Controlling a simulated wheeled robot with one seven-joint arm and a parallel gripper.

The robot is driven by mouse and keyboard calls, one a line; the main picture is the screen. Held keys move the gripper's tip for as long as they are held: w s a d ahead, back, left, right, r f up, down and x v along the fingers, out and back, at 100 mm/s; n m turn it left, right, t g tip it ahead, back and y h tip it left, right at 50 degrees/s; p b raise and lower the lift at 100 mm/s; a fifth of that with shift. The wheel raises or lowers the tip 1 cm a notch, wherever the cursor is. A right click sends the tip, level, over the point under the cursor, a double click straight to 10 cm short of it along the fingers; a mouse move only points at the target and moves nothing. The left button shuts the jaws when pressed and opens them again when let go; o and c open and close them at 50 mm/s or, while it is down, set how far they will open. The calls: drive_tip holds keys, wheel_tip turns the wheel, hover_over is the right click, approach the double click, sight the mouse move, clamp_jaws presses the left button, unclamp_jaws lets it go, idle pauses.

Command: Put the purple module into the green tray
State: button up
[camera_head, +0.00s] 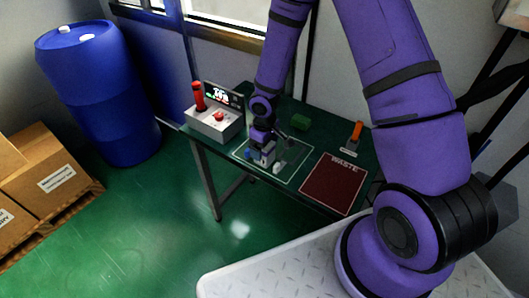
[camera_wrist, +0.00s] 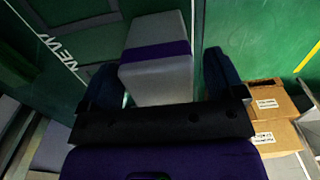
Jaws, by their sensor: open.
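A pale grey block with a purple band, likely the purple module (camera_wrist: 157,72), lies between the two dark fingers of my gripper (camera_wrist: 162,60) in the wrist view. A gap shows on the right side, and the fingers stand open on either side of it. In the head view my gripper (camera_head: 264,148) points down over a dark green, white-edged area (camera_head: 297,178) on the table, with the grey block (camera_head: 267,156) mostly hidden under it. The wrist view shows "NEW" lettering on that area. Whether this area is the green tray I cannot tell.
A dark red area marked WASTE (camera_head: 331,187) lies to the right. A grey control box (camera_head: 214,123) with a red lever stands at the table's left.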

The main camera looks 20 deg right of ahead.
drive_tip(key=shift+f, duration=1.2)
drive_tip(key=c, duration=1.2)
drive_tip(key=shift+r, duration=0.2)
